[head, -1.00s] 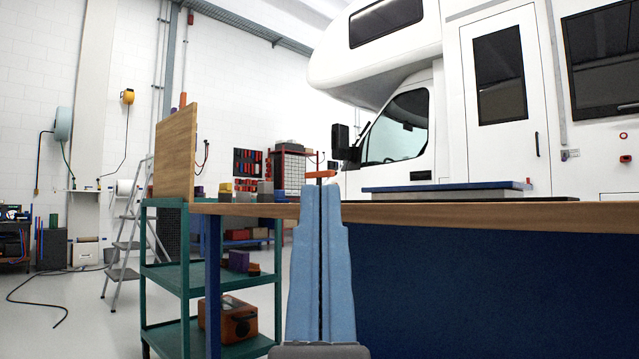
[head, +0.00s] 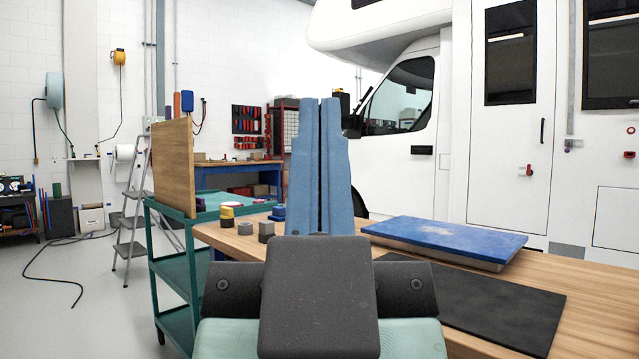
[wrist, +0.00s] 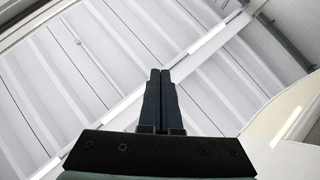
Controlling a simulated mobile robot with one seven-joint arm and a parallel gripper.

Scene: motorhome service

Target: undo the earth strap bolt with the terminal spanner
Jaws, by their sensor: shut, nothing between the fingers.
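My gripper (head: 320,108) stands upright in the middle of the head view, its two blue fingers side by side with nothing between them. In the wrist view my gripper (wrist: 160,75) points up at the ceiling, and no task object shows there. I cannot make out the earth strap bolt or the terminal spanner in either view. My gripper and wrist hide part of the wooden bench (head: 590,285) behind them.
On the bench lie a blue-topped slab (head: 445,236) and a black mat (head: 470,300). A teal trolley (head: 180,275) with an upright wooden board (head: 173,180) is at left. The motorhome (head: 510,140) stands behind.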

